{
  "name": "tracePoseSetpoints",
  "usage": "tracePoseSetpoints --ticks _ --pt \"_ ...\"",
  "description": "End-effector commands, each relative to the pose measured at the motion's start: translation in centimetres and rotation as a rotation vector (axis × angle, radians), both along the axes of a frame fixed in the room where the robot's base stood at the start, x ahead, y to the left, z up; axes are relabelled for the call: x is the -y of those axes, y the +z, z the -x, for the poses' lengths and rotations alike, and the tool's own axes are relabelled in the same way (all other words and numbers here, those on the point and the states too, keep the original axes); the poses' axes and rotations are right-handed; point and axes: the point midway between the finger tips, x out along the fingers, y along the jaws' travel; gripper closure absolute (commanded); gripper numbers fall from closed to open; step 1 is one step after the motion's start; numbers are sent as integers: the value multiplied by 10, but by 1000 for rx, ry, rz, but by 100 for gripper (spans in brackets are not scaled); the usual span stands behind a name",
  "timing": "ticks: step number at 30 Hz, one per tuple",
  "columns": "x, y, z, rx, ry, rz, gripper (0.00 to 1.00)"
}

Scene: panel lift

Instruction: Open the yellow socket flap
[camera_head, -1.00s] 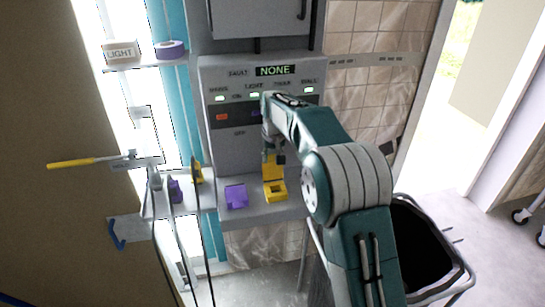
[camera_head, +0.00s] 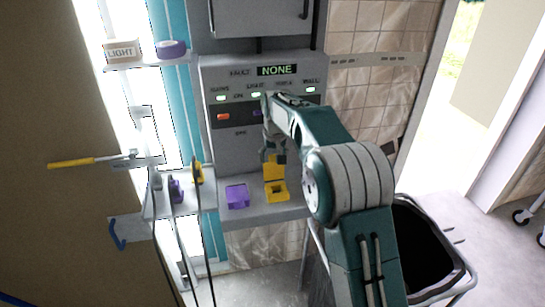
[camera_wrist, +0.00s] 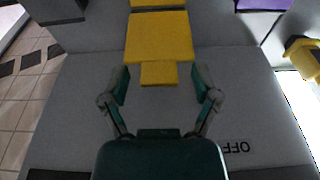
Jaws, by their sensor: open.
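The yellow socket (camera_head: 276,192) sits on the grey ledge under the panel, with a dark opening showing on top. Its yellow flap (camera_head: 274,172) stands raised at the back of the socket, against the panel side. In the wrist view the flap (camera_wrist: 160,36) shows as a yellow plate with a narrower tab (camera_wrist: 158,73) at its end. My gripper (camera_wrist: 159,78) is open, with one finger on each side of the tab and a gap on both sides. In the head view my gripper (camera_head: 273,150) is just above the flap, partly hidden by my arm.
A purple socket (camera_head: 237,196) is left of the yellow one. The grey panel (camera_head: 236,150) stands behind, with a display reading NONE (camera_head: 277,70). A shelf at left holds a LIGHT box (camera_head: 122,50) and purple roll (camera_head: 171,48). A black bin (camera_head: 425,245) stands at right.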

Motion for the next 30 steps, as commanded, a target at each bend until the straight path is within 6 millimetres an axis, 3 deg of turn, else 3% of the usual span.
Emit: tracePoseSetpoints --ticks 12,18,30 --pt "1 76 14 5 1 0 20" --pt "1 105 20 2 1 2 20" --pt "2 113 22 0 1 2 20"
